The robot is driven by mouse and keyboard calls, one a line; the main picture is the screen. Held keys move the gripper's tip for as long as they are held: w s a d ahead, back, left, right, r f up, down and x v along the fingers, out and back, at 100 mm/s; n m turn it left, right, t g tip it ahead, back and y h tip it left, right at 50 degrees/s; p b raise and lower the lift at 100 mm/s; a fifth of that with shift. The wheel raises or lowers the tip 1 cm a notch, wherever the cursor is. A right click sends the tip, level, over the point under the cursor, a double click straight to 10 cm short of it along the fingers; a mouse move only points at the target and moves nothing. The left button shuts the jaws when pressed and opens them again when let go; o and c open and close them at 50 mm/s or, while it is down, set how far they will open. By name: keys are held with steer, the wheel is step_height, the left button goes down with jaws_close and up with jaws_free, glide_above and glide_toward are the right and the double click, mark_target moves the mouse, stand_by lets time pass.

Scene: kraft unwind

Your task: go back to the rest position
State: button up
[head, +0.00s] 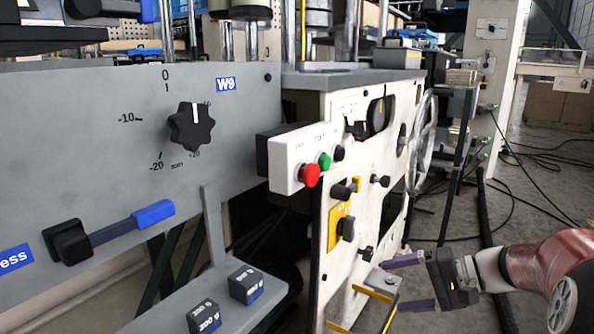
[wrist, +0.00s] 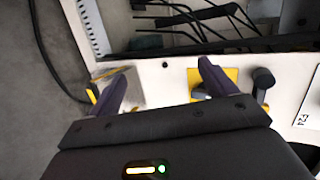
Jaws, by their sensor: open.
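My gripper (head: 412,278) is at the lower right in the head view, in front of the cream machine panel (head: 366,220). Its two purple-grey fingers point left towards the panel and are apart, with nothing between them. In the wrist view my gripper (wrist: 160,90) also shows open and empty, with the cream panel (wrist: 160,72) beyond its fingertips. I cannot tell the exact gap between fingertips and panel.
A yellow plate with a black switch (head: 341,226), a control box (head: 308,157) with red and green buttons, and a handwheel (head: 424,140) are close by. A grey panel (head: 90,130) with a dial and a blue-handled lever fills the left. Cables lie on the floor at right.

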steer(key=s+a+f+n+g+h, duration=0.25)
steer(key=s+a+h, duration=0.45)
steer(key=s, duration=0.4)
steer(key=s+r+n+t+h, duration=0.1)
steer(key=s+n+t+h, duration=0.15)
steer(key=s+h, duration=0.45)
step_height(320, 180, up, 13)
steer(key=s+d+t+y+p, duration=0.1)
steer(key=y+p, duration=0.1)
steer(key=p, duration=1)
steer(key=shift+s+p, duration=0.35)
steer(key=shift+s, duration=0.05)
steer(key=shift+d, duration=0.1)
